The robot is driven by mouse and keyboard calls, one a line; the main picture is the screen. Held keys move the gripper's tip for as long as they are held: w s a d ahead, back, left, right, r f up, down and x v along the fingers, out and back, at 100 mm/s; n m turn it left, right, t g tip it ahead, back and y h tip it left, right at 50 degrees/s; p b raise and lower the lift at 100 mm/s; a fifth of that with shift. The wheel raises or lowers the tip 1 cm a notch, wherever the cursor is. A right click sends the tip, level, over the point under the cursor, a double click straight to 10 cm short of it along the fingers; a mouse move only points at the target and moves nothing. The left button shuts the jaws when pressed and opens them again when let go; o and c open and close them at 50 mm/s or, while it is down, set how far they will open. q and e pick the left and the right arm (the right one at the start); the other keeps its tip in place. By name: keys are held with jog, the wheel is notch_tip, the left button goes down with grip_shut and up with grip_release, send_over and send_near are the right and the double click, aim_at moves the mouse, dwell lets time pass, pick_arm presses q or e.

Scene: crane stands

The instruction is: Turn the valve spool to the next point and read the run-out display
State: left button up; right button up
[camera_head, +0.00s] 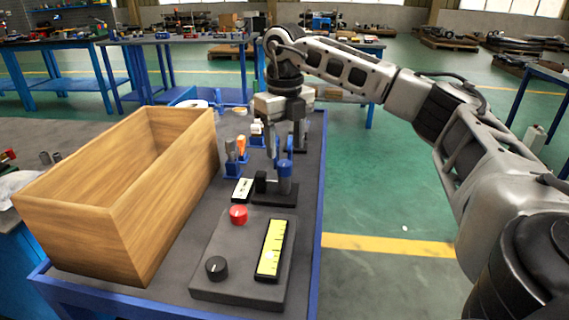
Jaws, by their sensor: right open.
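My right gripper (286,150) reaches in from the right and points down over the table, its fingers apart. Just below it is a small dark stand (273,196) with a blue-topped upright part (285,170), which may be the valve spool; I cannot tell whether the fingers touch it. A small white-faced panel (242,190) lies at the left of the stand. Nearer, a grey console (225,287) carries a yellow scale display (270,249), a red knob (238,214) and a black knob (216,267). Its reading is too small to tell. My left gripper is not in view.
A large open wooden box (75,228) takes up the table's left side. Small blue holders (233,168) with orange and white parts stand behind the stand. The table's blue right edge (319,190) runs close by the stand, with open green floor beyond.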

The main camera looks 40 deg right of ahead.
aim_at(285, 163)
notch_tip(285, 163, down, 4)
jog(key=shift+r, duration=0.1)
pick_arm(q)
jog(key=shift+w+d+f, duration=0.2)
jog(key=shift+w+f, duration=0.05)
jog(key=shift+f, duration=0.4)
pick_arm(e)
jog(key=shift+f, duration=0.4)
jog(key=c, duration=1)
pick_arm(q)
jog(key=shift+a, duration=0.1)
pick_arm(e)
jog(key=shift+r, duration=0.1)
